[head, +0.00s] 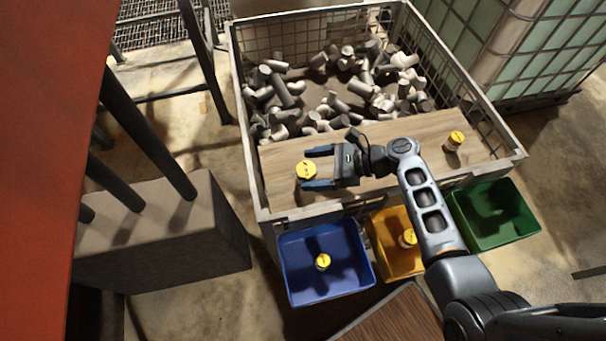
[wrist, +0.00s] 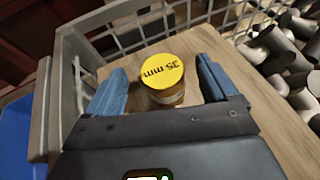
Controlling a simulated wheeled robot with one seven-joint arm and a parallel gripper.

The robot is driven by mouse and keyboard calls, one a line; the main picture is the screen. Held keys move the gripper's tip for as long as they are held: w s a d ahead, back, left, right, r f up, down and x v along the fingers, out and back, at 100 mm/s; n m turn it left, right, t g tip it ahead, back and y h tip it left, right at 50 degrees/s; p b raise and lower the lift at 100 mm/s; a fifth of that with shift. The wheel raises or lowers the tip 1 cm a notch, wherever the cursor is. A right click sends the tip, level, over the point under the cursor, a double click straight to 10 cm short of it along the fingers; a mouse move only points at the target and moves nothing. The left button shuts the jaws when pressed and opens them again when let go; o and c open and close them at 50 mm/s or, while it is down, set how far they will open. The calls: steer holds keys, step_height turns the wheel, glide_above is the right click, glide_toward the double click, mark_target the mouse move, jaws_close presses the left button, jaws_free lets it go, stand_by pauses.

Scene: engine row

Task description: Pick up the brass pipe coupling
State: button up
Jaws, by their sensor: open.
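A short round pipe coupling (head: 306,170) with a yellow top stands upright on the wooden board near its left end. In the wrist view the coupling (wrist: 165,84) has "35 mm" on its top and a brassy-looking side below. My gripper (head: 304,169) is open, with its blue fingers on either side of the coupling. In the wrist view a gap shows between the coupling and each finger. A second yellow-topped piece (head: 455,140) with a brownish side stands on the board to the right, away from my gripper.
The board (head: 280,156) crosses the front of a mesh-sided crate (head: 249,160) full of grey pipe fittings (head: 285,92). Below are a blue bin (head: 350,277) and an orange bin (head: 393,262), each holding a yellow-topped piece, and an empty green bin (head: 505,215).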

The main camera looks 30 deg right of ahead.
mark_target(307, 169)
steer(key=shift+x, duration=2.4)
steer(key=shift+c, duration=0.3)
steer(key=shift+r, duration=0.1)
steer(key=c, duration=1.2)
